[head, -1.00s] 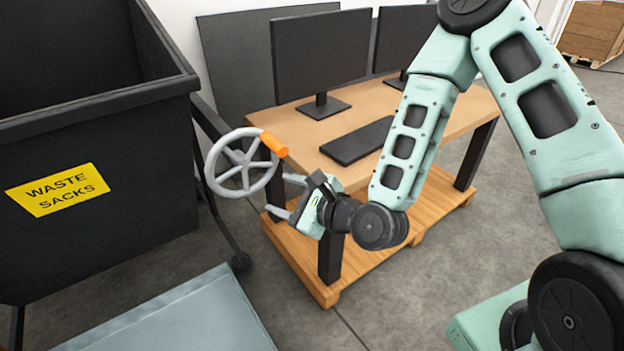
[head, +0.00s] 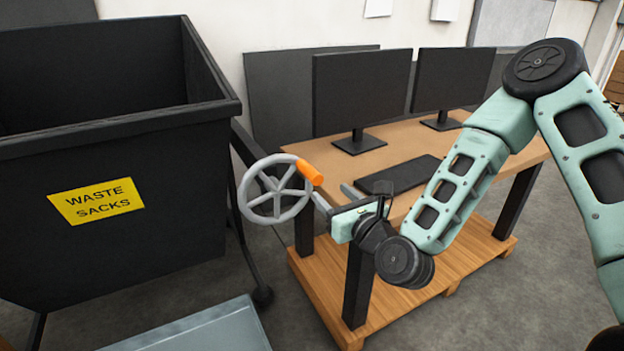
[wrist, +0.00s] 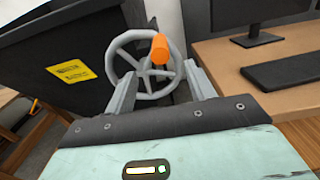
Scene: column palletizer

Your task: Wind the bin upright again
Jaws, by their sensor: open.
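The black bin (head: 110,245) with a yellow "WASTE SACKS" label (head: 97,201) is at the left of the head view, its rim sloping slightly. A grey spoked handwheel (head: 262,209) with an orange handle (head: 310,172) is at the bin's right side. The handle is at the wheel's upper right in the head view. My gripper (head: 330,197) is open and empty, just right of the wheel, fingers towards it. In the wrist view the orange handle (wrist: 160,48) shows ahead, between and beyond the two fingers (wrist: 163,88); I see no contact.
A wooden desk (head: 300,182) with two monitors (head: 361,92) and a keyboard (head: 400,175) stands right behind my gripper, close to my forearm. A grey-blue flat panel (head: 200,330) is at the bottom front.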

